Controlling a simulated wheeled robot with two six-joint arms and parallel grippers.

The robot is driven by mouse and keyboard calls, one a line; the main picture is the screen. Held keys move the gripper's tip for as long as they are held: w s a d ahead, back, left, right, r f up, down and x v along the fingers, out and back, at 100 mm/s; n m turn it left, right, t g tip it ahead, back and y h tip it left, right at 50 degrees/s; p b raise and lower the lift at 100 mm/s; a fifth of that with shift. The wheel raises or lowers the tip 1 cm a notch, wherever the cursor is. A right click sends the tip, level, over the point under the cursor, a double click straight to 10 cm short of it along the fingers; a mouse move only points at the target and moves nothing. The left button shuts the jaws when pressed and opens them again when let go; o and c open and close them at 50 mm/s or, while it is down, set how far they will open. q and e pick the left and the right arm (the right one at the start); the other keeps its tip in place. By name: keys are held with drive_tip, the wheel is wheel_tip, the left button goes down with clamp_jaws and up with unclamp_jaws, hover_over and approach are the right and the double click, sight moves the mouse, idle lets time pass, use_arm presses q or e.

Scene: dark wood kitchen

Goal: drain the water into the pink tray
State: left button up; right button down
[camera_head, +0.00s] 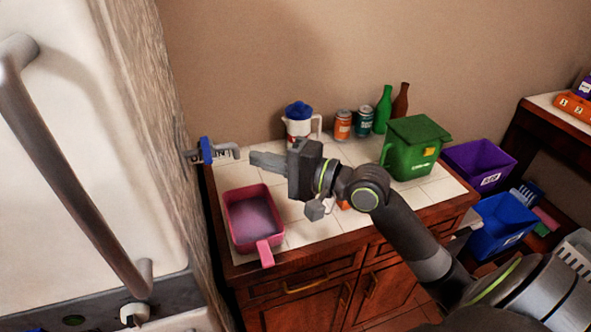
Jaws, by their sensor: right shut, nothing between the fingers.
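The pink tray (257,240) sits on the tiled counter at its left end, with its handle pointing to the front. Its inside looks purplish; I cannot tell whether water is in it. A grey tap with a blue handle (207,150) sticks out from the wood panel behind the tray. My right gripper (254,159) is shut and empty, with its fingers pointing left toward the tap, a short way to its right. It appears above the counter, behind and right of the tray. I cannot tell whether water flows. My left gripper is not in view.
A white jug with a blue lid (298,118), two cans (343,126), two bottles and a green bin (412,150) stand along the counter's back and right. A white appliance with a long handle (75,170) fills the left. Purple (490,160) and blue bins stand at right.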

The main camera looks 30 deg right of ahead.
drive_tip(key=shift+v, duration=3.35)
drive_tip(key=s+d+f+n+g+h, duration=0.1)
drive_tip(key=s+f+n+g+h, duration=0.2)
drive_tip(key=f, duration=0.6)
drive_tip(key=s+d+f+n+h, duration=0.1)
drive_tip(key=s+f+n+h, duration=0.2)
drive_tip(key=f, duration=0.5)
drive_tip(key=s+d+f+n+g+h, duration=0.4)
drive_tip(key=s+f+g+h, duration=0.35)
drive_tip(key=s+f, duration=0.65)
wheel_tip(320, 180, down, 24)
drive_tip(key=s+d+g+y, duration=0.1)
drive_tip(key=s+d+g, duration=0.1)
drive_tip(key=s, duration=0.1)
drive_tip(key=s+a+f, duration=0.1)
drive_tip(key=s+f, duration=1.3)
drive_tip(key=shift+a+f, duration=0.15)
drive_tip(key=shift+a, duration=0.05)
drive_tip(key=shift+g+y, duration=0.25)
